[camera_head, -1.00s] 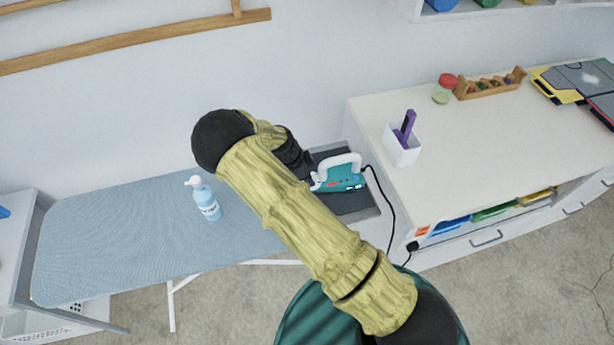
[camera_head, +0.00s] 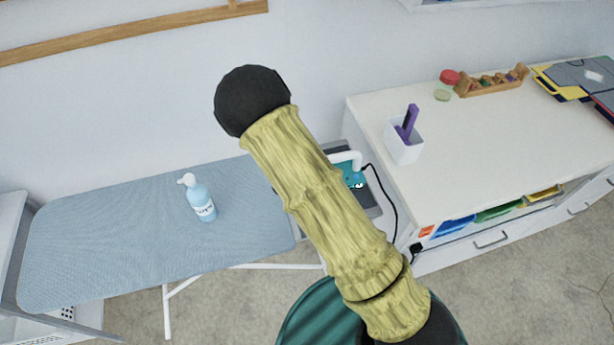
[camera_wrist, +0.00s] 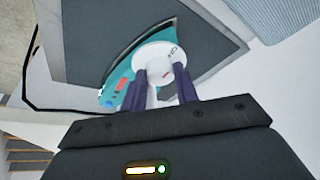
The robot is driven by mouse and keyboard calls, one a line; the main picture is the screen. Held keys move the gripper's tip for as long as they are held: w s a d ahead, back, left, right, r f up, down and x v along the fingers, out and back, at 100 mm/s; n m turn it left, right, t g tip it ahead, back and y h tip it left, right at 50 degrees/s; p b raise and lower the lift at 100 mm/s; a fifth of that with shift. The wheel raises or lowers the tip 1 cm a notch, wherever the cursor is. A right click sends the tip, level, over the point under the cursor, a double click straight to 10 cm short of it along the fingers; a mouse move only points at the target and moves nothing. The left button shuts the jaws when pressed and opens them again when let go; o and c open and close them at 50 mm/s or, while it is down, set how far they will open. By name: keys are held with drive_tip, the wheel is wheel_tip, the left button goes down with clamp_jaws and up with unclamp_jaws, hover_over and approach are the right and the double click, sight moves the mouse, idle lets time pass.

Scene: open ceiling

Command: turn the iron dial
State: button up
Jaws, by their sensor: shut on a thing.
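The teal and white iron (camera_head: 354,178) rests on the dark pad at the right end of the ironing board; my arm hides much of it in the head view. In the wrist view the iron's teal body (camera_wrist: 122,77) shows beyond my fingers. The iron dial (camera_wrist: 150,54) appears as a white round piece with small dark marks and a small reddish mark. My gripper (camera_wrist: 160,76) has its two dark purple fingers on either side of this white piece, shut on it. The exact contact at the fingertips is hard to see. The head view hides my gripper behind my arm.
The blue ironing board (camera_head: 110,230) carries a spray bottle (camera_head: 200,198) left of my arm. A white cabinet (camera_head: 470,150) stands close on the right, with a white cup (camera_head: 403,143) near its edge. The iron's black cord (camera_head: 388,200) hangs between board and cabinet.

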idle(0.5)
drive_tip(key=o, duration=1)
drive_tip(key=shift+r, duration=0.15)
drive_tip(key=v, duration=1.7)
drive_tip(key=shift+s+b, duration=0.15)
drive_tip(key=shift+b, duration=0.25)
